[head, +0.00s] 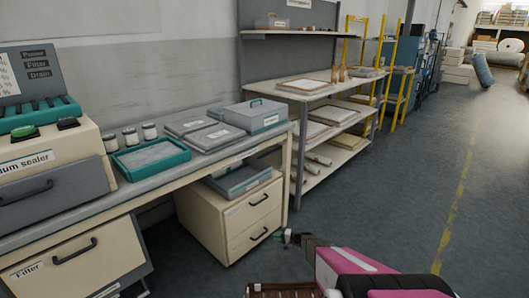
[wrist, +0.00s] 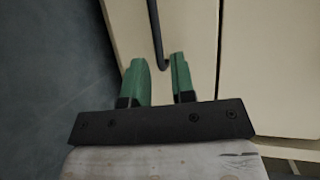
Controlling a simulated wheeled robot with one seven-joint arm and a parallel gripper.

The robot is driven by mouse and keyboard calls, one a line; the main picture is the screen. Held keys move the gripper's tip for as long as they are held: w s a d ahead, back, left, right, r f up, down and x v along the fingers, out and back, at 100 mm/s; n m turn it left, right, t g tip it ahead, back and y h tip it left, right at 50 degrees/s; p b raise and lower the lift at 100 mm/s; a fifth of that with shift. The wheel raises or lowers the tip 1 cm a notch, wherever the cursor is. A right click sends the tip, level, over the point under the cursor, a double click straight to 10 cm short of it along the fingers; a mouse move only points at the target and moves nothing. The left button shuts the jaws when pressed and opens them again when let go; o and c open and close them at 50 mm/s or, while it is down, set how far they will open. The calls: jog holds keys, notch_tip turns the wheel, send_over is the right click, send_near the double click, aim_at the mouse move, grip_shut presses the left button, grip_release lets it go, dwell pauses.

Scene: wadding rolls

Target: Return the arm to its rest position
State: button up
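My gripper (wrist: 157,60) shows in the wrist view with two green fingers apart on a black crossbar. Nothing is held between them. Beyond the fingertips is a cream front with a dark handle (wrist: 157,35); whether the fingers touch it cannot be told. In the head view my pink and black arm (head: 350,270) reaches in from the bottom right, low over the floor, towards the cream drawer cabinet (head: 232,222). The gripper end is small there, just right of the cabinet, and its fingers are hard to make out.
The grey-topped workbench (head: 70,205) on the left carries a sealer machine (head: 55,150), jars, a teal tray (head: 152,170) and grey boxes. A shelf rack (head: 345,95) with flat boards stands behind the cabinet. The floor (head: 400,200) to the right is clear.

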jog(key=s+r+n+g+h, duration=0.45)
jog(key=s+r, duration=0.95)
jog(key=r, duration=0.4)
jog(key=s+d+r+h, duration=0.4)
jog(key=s+r+h, duration=0.1)
jog(key=s+r, duration=0.5)
jog(key=s+d+r+h, duration=0.5)
jog(key=s+r, duration=0.4)
jog(key=r, duration=0.2)
jog(key=shift+s+g, duration=0.35)
jog(key=shift+r+n, duration=0.1)
jog(key=shift+n, duration=0.15)
